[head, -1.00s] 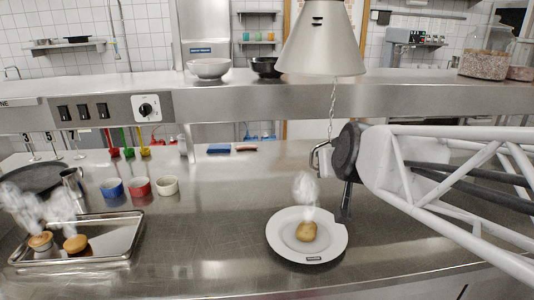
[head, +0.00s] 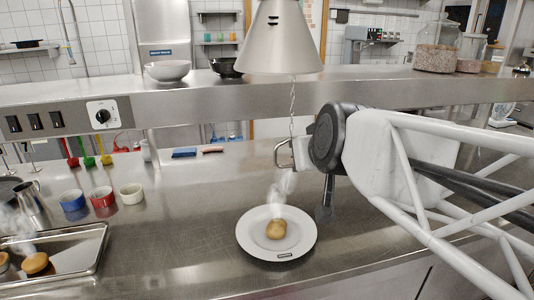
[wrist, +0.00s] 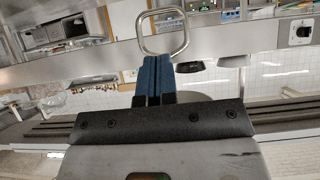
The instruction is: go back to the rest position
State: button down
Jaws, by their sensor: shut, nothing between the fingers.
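My gripper (head: 325,212) hangs over the steel counter in the head view, just right of the white plate, its fingers pointing down. In the wrist view its blue fingers (wrist: 154,78) are pressed together with nothing between them. A small round golden-brown food item (head: 276,229) lies on the white plate (head: 249,247) with steam rising from it. My gripper is apart from the food. Whether the fingertips touch the plate or counter cannot be told.
A heat lamp (head: 282,40) hangs above the plate, in front of a steel shelf (head: 210,98). At left are a steaming tray (head: 75,262) and blue (head: 73,203), red (head: 102,200) and white (head: 132,194) cups. Bare counter (head: 185,225) lies between the cups and the plate.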

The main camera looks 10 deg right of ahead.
jog(key=s+a+f+g, duration=0.1)
jog(key=s+f+g, duration=0.7)
jog(key=s+f, duration=0.4)
notch_tip(320, 180, down, 3)
jog(key=shift+s+a+r+g, duration=0.1)
jog(key=shift+s+a+g, duration=0.05)
jog(key=shift+a+g, duration=0.25)
dwell(3.0)
